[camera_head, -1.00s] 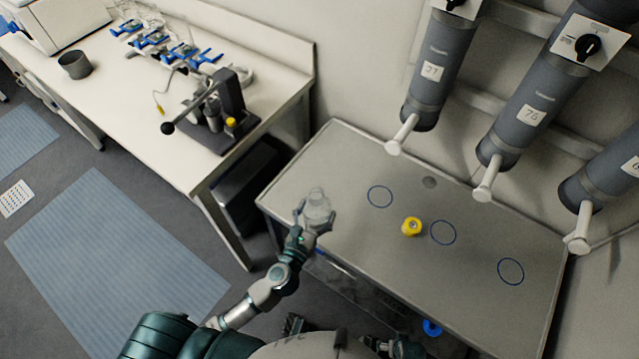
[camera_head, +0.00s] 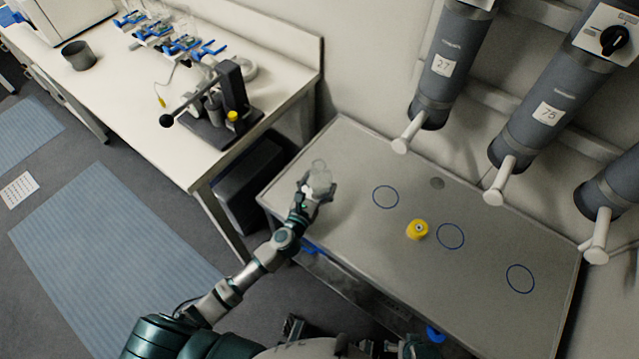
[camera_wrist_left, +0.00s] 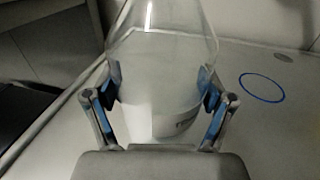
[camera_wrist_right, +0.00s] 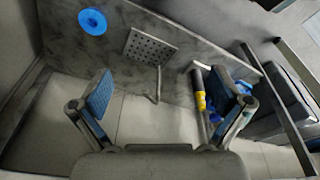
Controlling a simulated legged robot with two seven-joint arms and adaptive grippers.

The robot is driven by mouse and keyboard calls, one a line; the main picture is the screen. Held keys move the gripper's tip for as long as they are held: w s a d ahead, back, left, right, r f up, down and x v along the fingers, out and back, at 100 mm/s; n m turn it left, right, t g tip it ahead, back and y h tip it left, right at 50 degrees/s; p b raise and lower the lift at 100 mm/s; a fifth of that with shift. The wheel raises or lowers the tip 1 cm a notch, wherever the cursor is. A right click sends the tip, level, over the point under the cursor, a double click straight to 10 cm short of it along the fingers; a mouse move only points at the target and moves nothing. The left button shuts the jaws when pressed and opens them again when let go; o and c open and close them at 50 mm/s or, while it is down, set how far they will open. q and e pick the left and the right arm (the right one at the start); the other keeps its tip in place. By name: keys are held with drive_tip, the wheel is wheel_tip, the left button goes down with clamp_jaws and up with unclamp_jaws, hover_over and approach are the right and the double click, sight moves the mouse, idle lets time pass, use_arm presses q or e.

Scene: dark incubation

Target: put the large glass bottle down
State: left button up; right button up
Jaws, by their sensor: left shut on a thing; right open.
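The large glass bottle (camera_head: 319,176) is clear and shows over the left part of the grey metal table (camera_head: 340,240). My left gripper (camera_head: 317,194) is shut on it. In the left wrist view, the bottle (camera_wrist_left: 160,75) stands between the two blue-padded fingers of my left gripper (camera_wrist_left: 163,95), roughly upright. Whether its base touches the table is hidden. In the right wrist view, my right gripper (camera_wrist_right: 158,105) is open and empty, low beside the table, with a perforated plate and floor beyond it.
Blue circles (camera_head: 386,197) mark the table, with a yellow object (camera_head: 417,229) between two of them. Numbered grey cylinders (camera_head: 446,62) with white spouts hang above its back. A white bench (camera_head: 130,100) with lab equipment stands to the left. The table's left front is clear.

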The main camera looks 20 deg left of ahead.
use_arm(q)
drive_tip(key=shift+d+r, duration=0.1)
drive_tip(key=shift+d, duration=0.3)
use_arm(e)
drive_tip(key=shift+d, duration=0.25)
use_arm(q)
drive_tip(key=o, duration=1.5)
drive_tip(key=shift+a, duration=0.3)
use_arm(e)
drive_tip(key=shift+a+r, duration=0.15)
drive_tip(key=shift+a, duration=0.05)
use_arm(q)
drive_tip(key=shift+a, duration=0.1)
use_arm(e)
drive_tip(key=shift+w+a, duration=0.1)
drive_tip(key=shift+r, duration=0.1)
use_arm(q)
drive_tip(key=s, duration=0.3)
drive_tip(key=s+a, duration=0.1)
drive_tip(key=s, duration=0.7)
drive_tip(key=shift+a, duration=0.15)
drive_tip(key=shift+s+a, duration=0.15)
drive_tip(key=shift+s, duration=0.3)
use_arm(e)
drive_tip(key=shift+w+f, duration=0.1)
drive_tip(key=shift+f, duration=0.25)
